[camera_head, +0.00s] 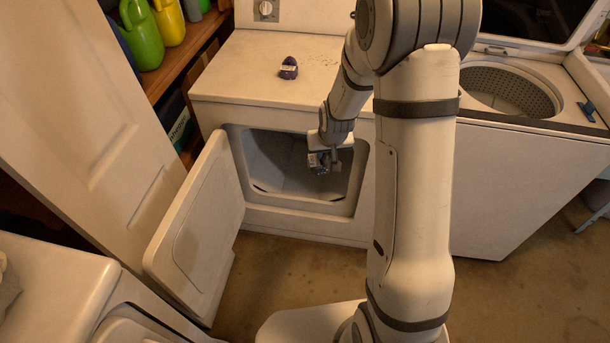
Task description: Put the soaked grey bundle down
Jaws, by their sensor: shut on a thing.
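My gripper (325,162) is at the mouth of the front-loading dryer (215,82), in front of its dark opening. It points down and is shut on a small greyish thing (320,169), which I take to be the grey bundle. The bundle is tiny in this view and partly hidden by the gripper, so its shape and wetness cannot be made out. I cannot tell whether it touches the dryer's drum or the lower rim of the opening.
The dryer door (195,222) hangs open to the left. A dark purple item (288,69) sits on the dryer top. An open top-loading washer (520,135) stands right. Bottles (143,35) line a shelf at upper left. A white appliance (50,285) is at lower left.

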